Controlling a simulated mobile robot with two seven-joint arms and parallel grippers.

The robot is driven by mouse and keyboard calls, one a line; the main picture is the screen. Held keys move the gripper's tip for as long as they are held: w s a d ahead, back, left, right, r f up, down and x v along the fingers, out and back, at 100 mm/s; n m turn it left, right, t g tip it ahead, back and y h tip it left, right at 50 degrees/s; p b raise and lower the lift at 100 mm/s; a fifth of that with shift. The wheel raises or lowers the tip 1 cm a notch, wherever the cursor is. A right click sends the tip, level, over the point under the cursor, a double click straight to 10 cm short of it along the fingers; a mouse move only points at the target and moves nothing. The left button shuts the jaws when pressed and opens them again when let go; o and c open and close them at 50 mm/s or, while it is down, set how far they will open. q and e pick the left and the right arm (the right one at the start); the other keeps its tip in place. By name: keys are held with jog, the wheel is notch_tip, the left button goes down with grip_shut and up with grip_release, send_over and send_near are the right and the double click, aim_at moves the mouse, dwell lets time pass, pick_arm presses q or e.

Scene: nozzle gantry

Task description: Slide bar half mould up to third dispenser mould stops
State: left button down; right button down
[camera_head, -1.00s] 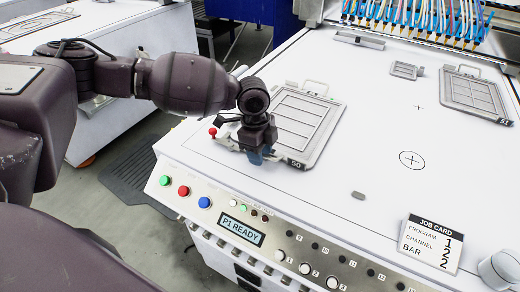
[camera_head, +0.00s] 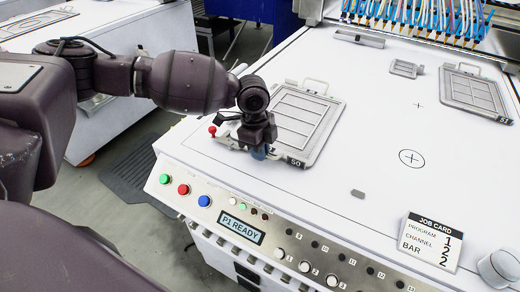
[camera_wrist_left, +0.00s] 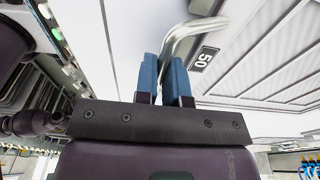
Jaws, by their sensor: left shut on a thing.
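A flat grey mould plate marked 50 (camera_head: 307,118) lies on the white deck, with long bar-shaped cavities and a handle at its far end. The pictures do not name it as the bar half mould. My left gripper (camera_head: 258,151) is at the plate's near left side, fingers pointing down. In the left wrist view its blue fingers (camera_wrist_left: 163,78) are shut on a bent silver handle (camera_wrist_left: 186,40) beside the 50 label. The arm hides part of the plate's near left edge. I cannot tell which fittings are the third dispenser stops. My right gripper is out of view.
Another framed mould (camera_head: 474,92) and a small grey plate (camera_head: 406,69) lie farther back right. Dispenser nozzles (camera_head: 420,18) hang above the far edge. A grey bar (camera_head: 359,39), small block (camera_head: 358,194) and job card (camera_head: 431,243) are on the deck. The centre is mostly clear.

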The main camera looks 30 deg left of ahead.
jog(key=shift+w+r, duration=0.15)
pick_arm(q)
jog(key=shift+s+p, duration=0.3)
jog(key=shift+p, duration=0.1)
jog(key=shift+s, duration=0.1)
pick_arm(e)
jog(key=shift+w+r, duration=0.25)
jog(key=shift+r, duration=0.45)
pick_arm(q)
jog(key=shift+d, duration=0.2)
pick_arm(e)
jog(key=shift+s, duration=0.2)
pick_arm(q)
jog(key=shift+s+d+f+p, duration=0.1)
jog(key=shift+d+f+p, duration=0.05)
jog(key=shift+d+p, duration=0.25)
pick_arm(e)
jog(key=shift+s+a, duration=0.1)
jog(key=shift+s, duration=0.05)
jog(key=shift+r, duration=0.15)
